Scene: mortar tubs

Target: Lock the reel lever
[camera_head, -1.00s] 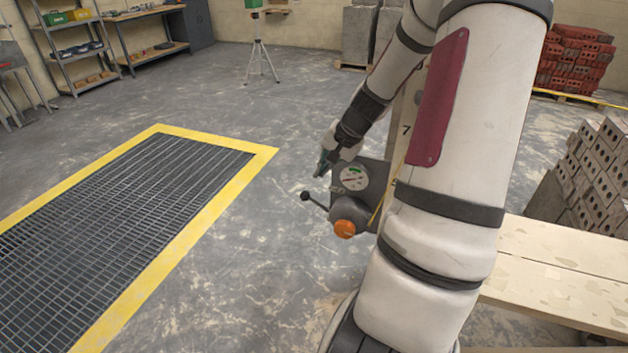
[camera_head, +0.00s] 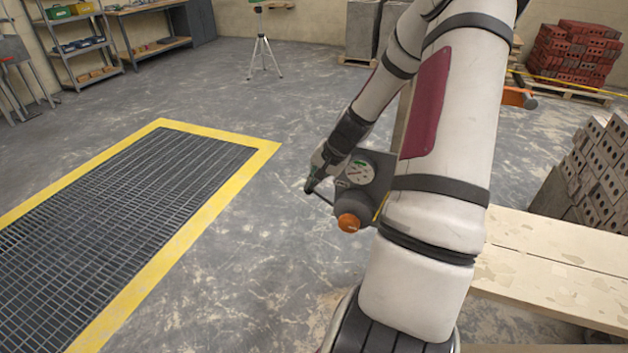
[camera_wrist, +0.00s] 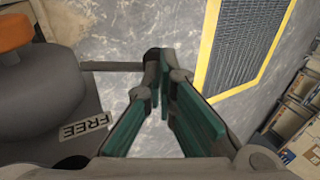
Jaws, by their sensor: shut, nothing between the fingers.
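The grey reel unit (camera_head: 381,167) has a round dial, an orange knob (camera_head: 348,222) and a dark lever (camera_head: 323,194) sticking out to the upper left. My gripper (camera_head: 309,187) is shut and empty at the outer end of the lever, hiding its ball end in the head view. In the wrist view the green-padded fingers (camera_wrist: 157,78) converge at the lever's end; the lever (camera_wrist: 112,66) runs level from the reel body (camera_wrist: 45,95) toward them. A plate (camera_wrist: 87,127) on the reel unit reads "FREE". I cannot tell whether the fingertips touch the lever.
A floor grating with a yellow border (camera_head: 232,178) lies to the left. A wooden plank bench (camera_head: 560,275) and stacked grey bricks (camera_head: 595,165) stand at the right. A tripod (camera_head: 262,58) and shelves (camera_head: 80,45) are at the back. Floor left of the lever is clear.

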